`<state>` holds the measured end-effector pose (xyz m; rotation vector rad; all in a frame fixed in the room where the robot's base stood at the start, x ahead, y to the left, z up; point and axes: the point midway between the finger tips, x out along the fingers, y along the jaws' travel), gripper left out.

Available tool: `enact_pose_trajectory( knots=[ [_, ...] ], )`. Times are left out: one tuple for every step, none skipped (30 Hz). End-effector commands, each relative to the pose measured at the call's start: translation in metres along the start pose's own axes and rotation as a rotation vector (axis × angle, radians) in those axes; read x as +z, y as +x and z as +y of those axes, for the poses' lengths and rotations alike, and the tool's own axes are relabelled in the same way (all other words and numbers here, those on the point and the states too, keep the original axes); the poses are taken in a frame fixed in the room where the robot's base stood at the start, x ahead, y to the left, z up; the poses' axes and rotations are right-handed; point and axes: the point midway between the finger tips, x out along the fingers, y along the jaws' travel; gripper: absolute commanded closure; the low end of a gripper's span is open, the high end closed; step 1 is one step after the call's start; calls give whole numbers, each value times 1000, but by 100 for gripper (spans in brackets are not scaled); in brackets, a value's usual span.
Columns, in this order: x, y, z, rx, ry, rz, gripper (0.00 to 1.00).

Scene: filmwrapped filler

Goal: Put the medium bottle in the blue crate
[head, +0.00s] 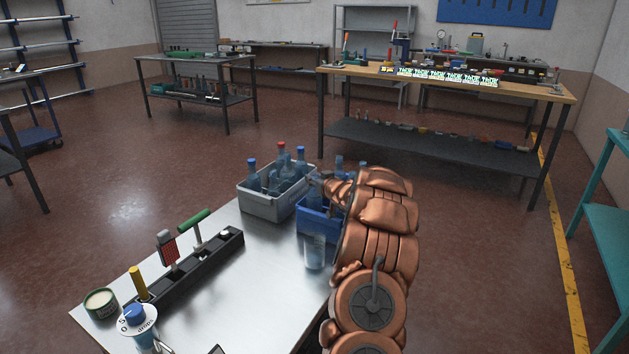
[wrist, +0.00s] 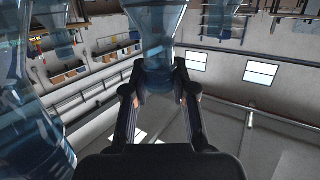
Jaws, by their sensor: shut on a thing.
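The blue crate (head: 313,226) stands at the table's far right corner, partly hidden by my arm. My gripper (head: 325,183) is at the crate's upper side, and my arm hides much of it. In the wrist view my gripper (wrist: 160,88) is shut on a translucent blue bottle (wrist: 157,35), with a finger on each side. In the head view a bluish bottle (head: 313,190) shows at the gripper, over or in the crate; I cannot tell whether it touches the crate floor. Blue-capped bottles (head: 339,164) show behind the gripper.
A grey crate (head: 268,208) with several bottles, one red-capped, stands left of the blue crate. A clear container (head: 314,252) stands in front of it. A black tool rack (head: 190,270), green tin (head: 101,303) and labelled bottle (head: 138,322) are nearer. The middle of the table is clear.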

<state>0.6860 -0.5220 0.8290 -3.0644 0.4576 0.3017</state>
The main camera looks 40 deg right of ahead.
Motion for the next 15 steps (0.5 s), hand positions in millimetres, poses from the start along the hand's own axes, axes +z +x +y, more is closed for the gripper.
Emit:
enact_pose_trajectory(
  knots=[
    [-1,0,0,0,0,1,100],
    [-1,0,0,0,0,1,100],
    [0,0,0,0,0,1,100],
    [1,0,0,0,0,1,100],
    [2,0,0,0,0,0,100],
    [3,1,0,0,0,0,73],
    [3,0,0,0,0,0,70],
    [3,0,0,0,0,0,67],
    [3,0,0,0,0,0,63],
    [3,0,0,0,0,0,60],
    [3,0,0,0,0,0,56],
    [3,0,0,0,0,-1,52],
    [3,0,0,0,0,-1,49],
    [3,0,0,0,0,-1,49],
    [3,0,0,0,0,-1,49]
  ],
)
